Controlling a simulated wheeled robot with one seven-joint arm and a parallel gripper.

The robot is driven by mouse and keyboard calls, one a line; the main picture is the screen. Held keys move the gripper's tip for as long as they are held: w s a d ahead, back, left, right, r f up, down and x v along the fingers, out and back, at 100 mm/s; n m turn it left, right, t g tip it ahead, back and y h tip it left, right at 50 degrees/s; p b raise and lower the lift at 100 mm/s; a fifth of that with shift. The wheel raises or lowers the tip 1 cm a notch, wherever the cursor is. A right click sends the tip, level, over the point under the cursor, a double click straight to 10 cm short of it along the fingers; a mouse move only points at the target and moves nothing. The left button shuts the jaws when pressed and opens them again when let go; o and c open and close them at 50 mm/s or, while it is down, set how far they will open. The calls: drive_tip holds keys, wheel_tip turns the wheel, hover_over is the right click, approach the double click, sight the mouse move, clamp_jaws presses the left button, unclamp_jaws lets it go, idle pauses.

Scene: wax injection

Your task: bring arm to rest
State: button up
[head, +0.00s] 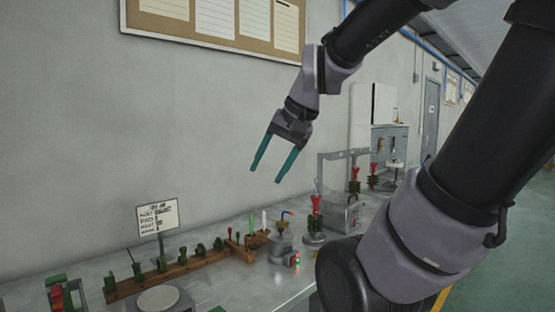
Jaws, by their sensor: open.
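My gripper (266,176) is in the air above the workbench, in the upper middle of the head view. Its two teal fingers point down and are spread apart. Nothing shows between them. My arm reaches in from the right side, with its thick lower links filling much of the right of the view. The gripper appears apart from everything on the bench.
The metal bench (240,290) holds a wooden rack (185,267) with green pieces, a small sign (157,218), a round plate (158,299) and a small machine (281,247). Red-topped trees (316,212) stand farther right. A notice board (220,22) hangs behind.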

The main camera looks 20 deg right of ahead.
drive_tip(key=shift+s+d+r+n+t+h, duration=0.25)
drive_tip(key=shift+s+r+n+t, duration=0.1)
drive_tip(key=shift+s+r+n, duration=0.1)
drive_tip(key=shift+s+d+r+n+t+h, duration=0.25)
drive_tip(key=shift+s+r+n+t, duration=0.1)
drive_tip(key=shift+s+r, duration=0.1)
idle(0.9)
